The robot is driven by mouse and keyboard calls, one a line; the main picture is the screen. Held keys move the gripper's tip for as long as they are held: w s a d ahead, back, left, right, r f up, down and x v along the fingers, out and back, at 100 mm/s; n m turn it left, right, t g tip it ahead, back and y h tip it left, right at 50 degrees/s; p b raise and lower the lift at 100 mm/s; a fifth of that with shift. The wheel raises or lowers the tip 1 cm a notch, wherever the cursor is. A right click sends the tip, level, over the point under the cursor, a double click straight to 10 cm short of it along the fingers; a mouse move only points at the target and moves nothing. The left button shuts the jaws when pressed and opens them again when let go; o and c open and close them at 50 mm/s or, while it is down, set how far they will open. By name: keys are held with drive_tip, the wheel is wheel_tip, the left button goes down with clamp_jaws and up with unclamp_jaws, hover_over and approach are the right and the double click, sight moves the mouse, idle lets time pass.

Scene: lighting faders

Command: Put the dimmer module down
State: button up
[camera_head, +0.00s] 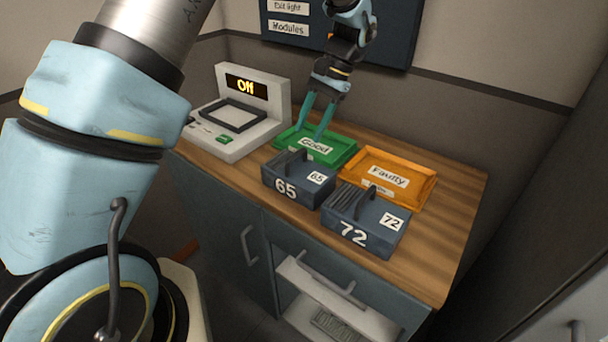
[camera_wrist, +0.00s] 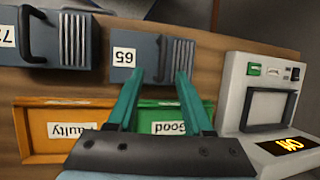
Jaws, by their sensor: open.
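Two dark blue dimmer modules with top handles stand upright on the wooden counter. Module 65 (camera_head: 284,187) is in front of the green Good tray (camera_head: 344,157), and module 72 (camera_head: 377,239) is in front of the orange Faulty tray (camera_head: 431,192). My gripper (camera_head: 311,133) is open and empty, pointing down over the Good tray, behind module 65. In the wrist view its teal fingers (camera_wrist: 160,76) reach toward the handle side of module 65 (camera_wrist: 133,72); I cannot tell whether they touch it. Both trays look empty, though my gripper hides part of the Good tray.
A grey test station (camera_head: 228,145) with a display reading "Off" in the head view stands at the left of the counter (camera_head: 440,260). A dark wall board (camera_head: 395,30) hangs behind. Bare counter lies right of module 72.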

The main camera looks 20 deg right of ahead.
sight(297, 153)
drive_tip(key=shift+x, duration=1.2)
drive_tip(key=shift+a+p+x, duration=0.2)
drive_tip(key=shift+p+x, duration=1.5)
drive_tip(key=shift+x, duration=1.25)
drive_tip(key=shift+w+r, duration=0.1)
drive_tip(key=shift+w, duration=0.05)
clamp_jaws()
